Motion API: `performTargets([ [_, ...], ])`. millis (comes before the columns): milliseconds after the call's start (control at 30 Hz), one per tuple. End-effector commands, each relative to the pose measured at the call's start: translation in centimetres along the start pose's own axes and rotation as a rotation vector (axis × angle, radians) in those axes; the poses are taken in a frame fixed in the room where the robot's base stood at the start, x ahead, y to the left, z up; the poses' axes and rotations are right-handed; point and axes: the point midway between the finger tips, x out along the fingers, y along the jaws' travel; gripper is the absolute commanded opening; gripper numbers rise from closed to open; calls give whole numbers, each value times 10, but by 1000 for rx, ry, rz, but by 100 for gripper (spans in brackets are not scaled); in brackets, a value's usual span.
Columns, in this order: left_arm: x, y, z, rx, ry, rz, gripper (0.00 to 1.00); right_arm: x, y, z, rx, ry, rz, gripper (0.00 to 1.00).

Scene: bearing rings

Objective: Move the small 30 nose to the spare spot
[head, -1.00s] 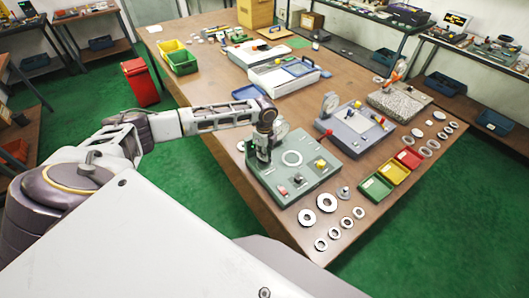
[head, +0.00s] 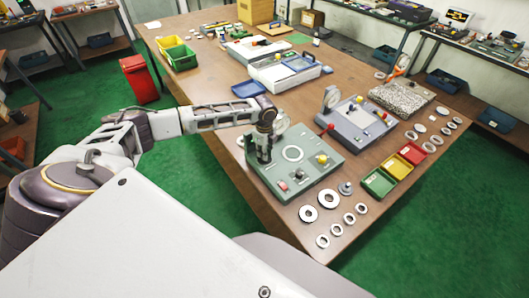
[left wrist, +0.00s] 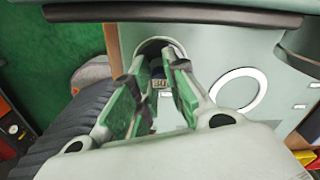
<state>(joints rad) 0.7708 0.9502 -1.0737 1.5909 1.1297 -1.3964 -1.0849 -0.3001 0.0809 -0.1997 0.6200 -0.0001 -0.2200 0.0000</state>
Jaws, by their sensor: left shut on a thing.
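My left gripper (head: 263,155) points down over the left part of a grey-green bench unit (head: 312,181). In the left wrist view its green-padded fingers (left wrist: 158,88) are close together on a small part, the nose (left wrist: 160,84), with a small pale label between the tips. The fingers hide most of the nose, and I cannot tell whether it touches the unit. A pale ring mark (head: 293,154) lies on the unit right of the gripper and shows large in the left wrist view (left wrist: 238,93). I cannot tell which place is the spare spot. My right gripper is out of view.
The unit carries a dial behind the gripper, a yellow knob (head: 321,159) and a red switch (head: 283,186). Loose rings (head: 328,198) and a grey knobbed part (head: 345,188) lie on the table to the right. Green, yellow and red bins (head: 379,182) stand beyond them.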

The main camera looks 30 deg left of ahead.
Motion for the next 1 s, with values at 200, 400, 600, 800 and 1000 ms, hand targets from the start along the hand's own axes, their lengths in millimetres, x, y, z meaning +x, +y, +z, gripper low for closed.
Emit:
performTargets([
  [200, -1, 0, 0, 0, 0, -1, 0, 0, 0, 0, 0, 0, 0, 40],
  [400, -1, 0, 0, 0, 0, -1, 0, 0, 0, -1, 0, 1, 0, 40],
  [600, 1, 0, 0, -1, 0, 0, 0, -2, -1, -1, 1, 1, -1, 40],
  [800, 2, 0, 0, -1, 0, -1, 32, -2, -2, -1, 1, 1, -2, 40],
  [1000, 3, 0, 0, 0, 0, 0, 40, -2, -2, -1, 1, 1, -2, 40],
])
